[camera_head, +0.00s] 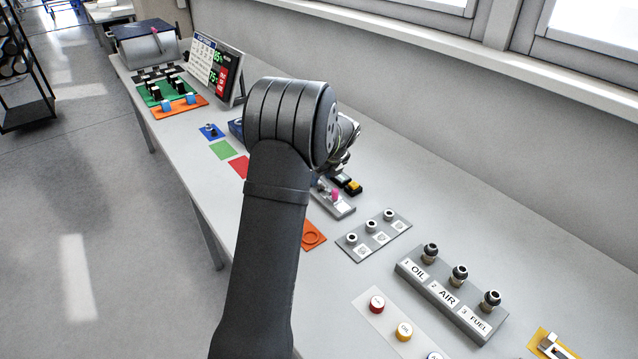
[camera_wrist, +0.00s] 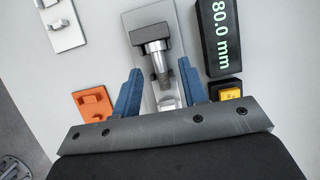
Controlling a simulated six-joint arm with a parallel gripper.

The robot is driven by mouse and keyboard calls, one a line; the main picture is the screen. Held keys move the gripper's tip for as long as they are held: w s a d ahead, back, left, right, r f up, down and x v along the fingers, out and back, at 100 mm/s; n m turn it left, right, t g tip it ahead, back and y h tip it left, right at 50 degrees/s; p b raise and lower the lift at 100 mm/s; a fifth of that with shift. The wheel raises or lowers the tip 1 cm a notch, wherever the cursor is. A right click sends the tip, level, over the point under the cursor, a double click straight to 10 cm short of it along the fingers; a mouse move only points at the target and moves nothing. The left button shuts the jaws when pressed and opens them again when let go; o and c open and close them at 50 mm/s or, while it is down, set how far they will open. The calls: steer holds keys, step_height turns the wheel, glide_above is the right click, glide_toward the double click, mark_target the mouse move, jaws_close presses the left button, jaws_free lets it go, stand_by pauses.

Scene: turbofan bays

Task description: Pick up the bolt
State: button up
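In the wrist view, what looks like the bolt (camera_wrist: 160,68) has a metallic shank below a dark blocky head (camera_wrist: 152,46). It sits over a light grey holder (camera_wrist: 150,16); whether it stands or lies is hard to tell. My gripper (camera_wrist: 161,72) is open, with one blue finger on each side of the shank and a visible gap on both sides. In the head view my wrist and arm hide the bolt, and only a part of my gripper shows beyond the wrist.
A black display reading 80.0 mm (camera_wrist: 220,35) and a yellow button (camera_wrist: 229,94) are close on the right. An orange fixture (camera_wrist: 95,103) lies left. In the head view, a grey three-post plate (camera_head: 374,236) and the OIL/AIR/FUEL block (camera_head: 450,300) stand nearer on the bench.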

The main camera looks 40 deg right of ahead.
steer(key=shift+x, duration=1)
jaws_close()
steer(key=shift+r, duration=0.2)
step_height(320, 180, up, 4)
steer(key=shift+r, duration=0.15)
steer(key=s+d+r, duration=0.2)
steer(key=s+r, duration=0.4)
steer(key=s, duration=0.5)
steer(key=shift+s+d+r, duration=0.15)
steer(key=shift+d+r, duration=0.1)
steer(key=shift+d, duration=0.1)
